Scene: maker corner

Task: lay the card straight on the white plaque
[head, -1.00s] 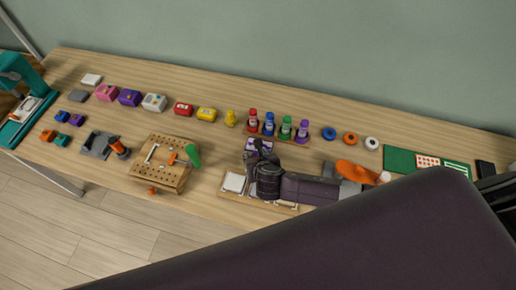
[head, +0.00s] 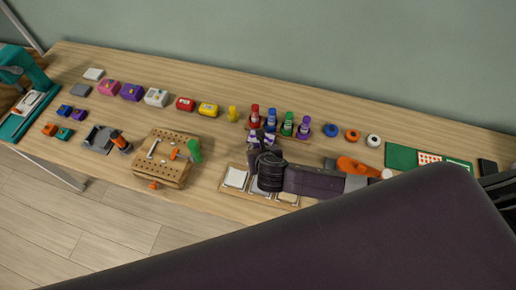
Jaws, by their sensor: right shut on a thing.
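My right gripper (head: 260,138) is shut on the card. Only small purple and white bits of the card (head: 252,134) show around the fingers, so its tilt is hard to tell. The gripper is above the table, between the row of bottles and a wooden tray (head: 226,188). The white plaque (head: 235,178) lies at the left end of this tray, left of and nearer than the fingers, with nothing on it. A greyish plaque (head: 261,187) in the tray's middle is partly hidden by my wrist, and a cream one (head: 288,197) is at the right. My left gripper is not in view.
Red (head: 255,118), blue (head: 270,122), green and purple bottles stand just behind the gripper. A pegboard block (head: 163,165) with a green-handled tool is left of the tray. An orange-handled tool (head: 355,166) lies to the right, by my forearm. Bare wood separates pegboard and tray.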

